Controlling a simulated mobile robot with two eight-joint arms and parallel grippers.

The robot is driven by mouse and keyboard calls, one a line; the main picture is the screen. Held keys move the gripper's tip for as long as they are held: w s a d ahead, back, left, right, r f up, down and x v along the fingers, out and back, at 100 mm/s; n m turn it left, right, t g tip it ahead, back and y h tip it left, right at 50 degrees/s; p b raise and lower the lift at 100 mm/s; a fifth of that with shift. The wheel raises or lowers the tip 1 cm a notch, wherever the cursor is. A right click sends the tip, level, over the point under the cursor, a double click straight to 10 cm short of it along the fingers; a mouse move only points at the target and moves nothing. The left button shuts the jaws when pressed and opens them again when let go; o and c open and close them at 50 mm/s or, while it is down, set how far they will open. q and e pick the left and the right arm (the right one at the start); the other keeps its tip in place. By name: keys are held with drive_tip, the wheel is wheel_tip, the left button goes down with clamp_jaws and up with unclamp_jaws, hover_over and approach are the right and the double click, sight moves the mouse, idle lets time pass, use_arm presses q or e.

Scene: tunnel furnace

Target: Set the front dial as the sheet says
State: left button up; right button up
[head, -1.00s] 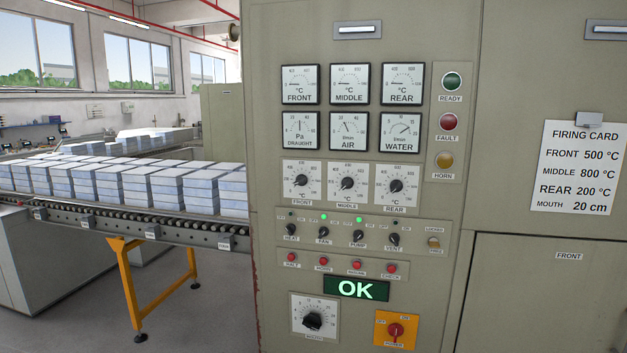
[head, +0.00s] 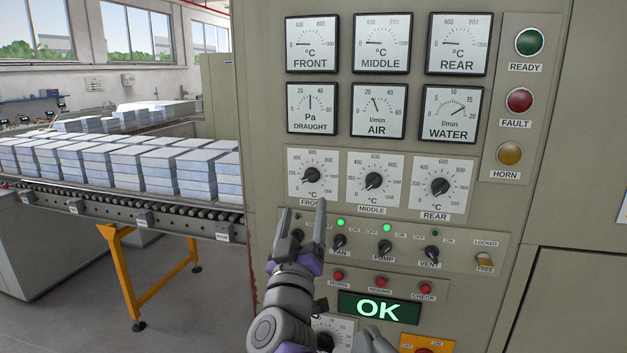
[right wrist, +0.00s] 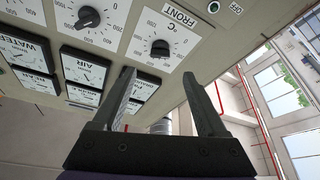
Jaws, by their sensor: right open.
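The front dial (head: 312,175) is a black knob on a white scale plate, leftmost of three dials in a row on the beige panel. It also shows in the right wrist view (right wrist: 160,48), beyond my fingertips. Its pointer is too small to read surely. My right gripper (head: 303,212) is open and empty, its fingers pointing up just below the front dial, apart from the knob. They partly cover the FRONT label and the heat switch. The sheet (head: 623,208) shows only as a sliver at the right edge, unreadable now.
The middle dial (head: 373,181) and rear dial (head: 440,187) sit close to the right. Gauges are above; the fan switch (head: 339,242) and other switches are below, over red buttons and a green OK display (head: 378,308). A roller conveyor (head: 120,215) with stacked blocks stands left.

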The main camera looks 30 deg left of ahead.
sight(309, 180)
use_arm(q)
drive_tip(key=r+p, duration=0.1)
drive_tip(key=w+r+p, duration=0.1)
drive_tip(key=r, duration=0.1)
drive_tip(key=shift+w+r, duration=0.1)
drive_tip(key=shift+w, duration=0.1)
use_arm(e)
drive_tip(key=x, duration=0.9)
drive_tip(key=shift+w, duration=0.2)
clamp_jaws()
